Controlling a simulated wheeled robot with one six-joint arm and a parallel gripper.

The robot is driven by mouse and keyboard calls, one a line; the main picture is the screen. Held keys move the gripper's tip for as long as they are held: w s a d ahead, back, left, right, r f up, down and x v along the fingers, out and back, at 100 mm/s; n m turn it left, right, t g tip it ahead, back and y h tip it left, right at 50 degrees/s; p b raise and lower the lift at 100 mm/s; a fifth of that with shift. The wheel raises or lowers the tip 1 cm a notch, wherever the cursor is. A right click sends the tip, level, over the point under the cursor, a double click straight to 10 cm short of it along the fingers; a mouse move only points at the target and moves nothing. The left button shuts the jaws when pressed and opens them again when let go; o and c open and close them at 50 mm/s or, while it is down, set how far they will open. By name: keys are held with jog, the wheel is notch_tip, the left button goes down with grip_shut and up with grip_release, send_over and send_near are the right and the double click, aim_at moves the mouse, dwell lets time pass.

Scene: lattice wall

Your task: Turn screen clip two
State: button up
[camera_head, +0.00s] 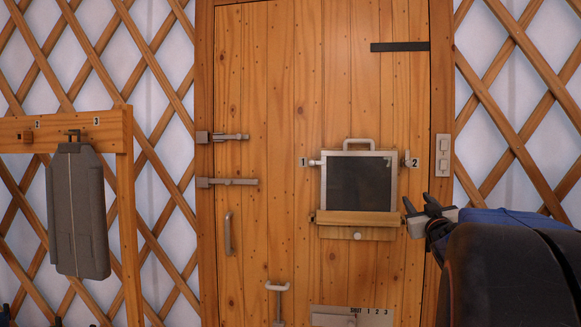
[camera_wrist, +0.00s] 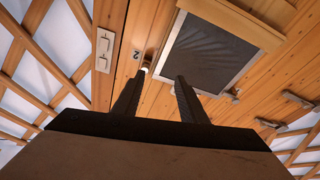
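Screen clip two (camera_head: 406,158) is a small pale metal clip at the right edge of the screen (camera_head: 359,184), beside the label 2 on the wooden door. In the wrist view the clip (camera_wrist: 148,65) shows near the label 2, beyond the gap between my fingertips. The screen (camera_wrist: 210,52) is a dark mesh panel in a light frame with a handle on top. My gripper (camera_head: 419,204) is in front of the door, below and right of the clip, apart from it. In the wrist view its dark fingers (camera_wrist: 156,79) are spread with nothing between them.
Clip one (camera_head: 313,162) is at the screen's left edge. A wooden ledge (camera_head: 355,218) runs under the screen. A switch plate (camera_head: 442,155) is on the right door post. Latches (camera_head: 225,137) are at the left.

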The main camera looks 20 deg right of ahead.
jog(key=s+d+r+n+t, duration=0.1)
jog(key=s+d+r+t, duration=0.1)
jog(key=d+r, duration=0.1)
send_near(409, 165)
jog(key=x, duration=0.8)
jog(key=shift+w+d+r, duration=0.25)
grip_shut()
